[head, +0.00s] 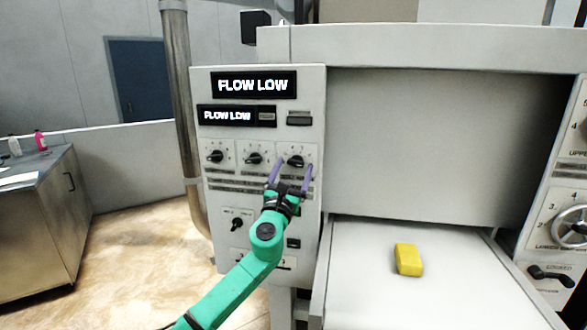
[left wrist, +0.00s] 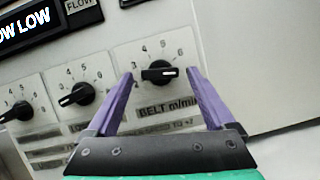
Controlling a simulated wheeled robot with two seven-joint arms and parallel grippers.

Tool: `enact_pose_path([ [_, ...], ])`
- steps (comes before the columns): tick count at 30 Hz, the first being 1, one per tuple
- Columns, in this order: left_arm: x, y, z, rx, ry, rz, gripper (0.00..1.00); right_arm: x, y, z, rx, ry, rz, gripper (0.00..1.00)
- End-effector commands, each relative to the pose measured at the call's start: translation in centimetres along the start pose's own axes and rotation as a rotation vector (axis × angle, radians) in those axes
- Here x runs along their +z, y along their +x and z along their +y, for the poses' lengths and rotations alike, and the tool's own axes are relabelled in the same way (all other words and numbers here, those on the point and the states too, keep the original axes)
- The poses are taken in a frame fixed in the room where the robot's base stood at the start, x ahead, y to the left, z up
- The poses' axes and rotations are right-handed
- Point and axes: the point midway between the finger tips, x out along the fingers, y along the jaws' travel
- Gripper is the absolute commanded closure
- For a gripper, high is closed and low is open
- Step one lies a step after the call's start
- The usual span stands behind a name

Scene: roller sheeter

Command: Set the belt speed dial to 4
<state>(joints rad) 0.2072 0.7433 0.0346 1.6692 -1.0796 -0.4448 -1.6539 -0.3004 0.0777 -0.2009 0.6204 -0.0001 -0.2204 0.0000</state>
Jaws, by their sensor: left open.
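The belt speed dial (head: 296,161) is the rightmost of three black knobs in a row on the grey control panel (head: 315,120). In the left wrist view the dial (left wrist: 159,73) sits above a label reading "BELT m/min", with numbers around it, 4 and 5 among them. Its knob lies nearly level in that tilted view; I cannot tell surely which number it points to. My left gripper (head: 291,170) is open, its purple fingers on either side of the dial. In the left wrist view the fingers (left wrist: 159,80) appear apart from the knob.
Two similar dials (head: 254,158) (head: 215,156) are left of the belt dial. A lower knob (head: 237,223) is beneath. Displays read "FLOW LOW" (head: 253,85). A yellow block (head: 408,259) lies on the white belt (head: 365,285) to the right. A metal cabinet (head: 45,220) stands left.

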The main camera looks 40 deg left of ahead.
Motion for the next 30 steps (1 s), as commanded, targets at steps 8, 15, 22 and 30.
enact_pose_path([
  [8, -0.02, -0.06, -0.03, 0.000, 0.000, 0.000, 0.62, 0.10, 0.01, 0.27, 0.004, -0.001, -0.002, 0.50],
  [15, -0.03, -0.08, -0.04, 0.001, -0.003, 0.000, 0.98, 0.12, 0.02, 0.34, 0.005, -0.001, -0.002, 0.50],
  [22, -0.05, -0.09, -0.11, 0.019, -0.048, 0.000, 0.98, 0.12, 0.17, 0.33, 0.005, 0.000, -0.001, 0.50],
  [30, -0.05, -0.10, -0.34, 0.082, -0.203, -0.001, 0.98, 0.13, 0.59, 0.31, 0.004, 0.000, -0.001, 0.50],
])
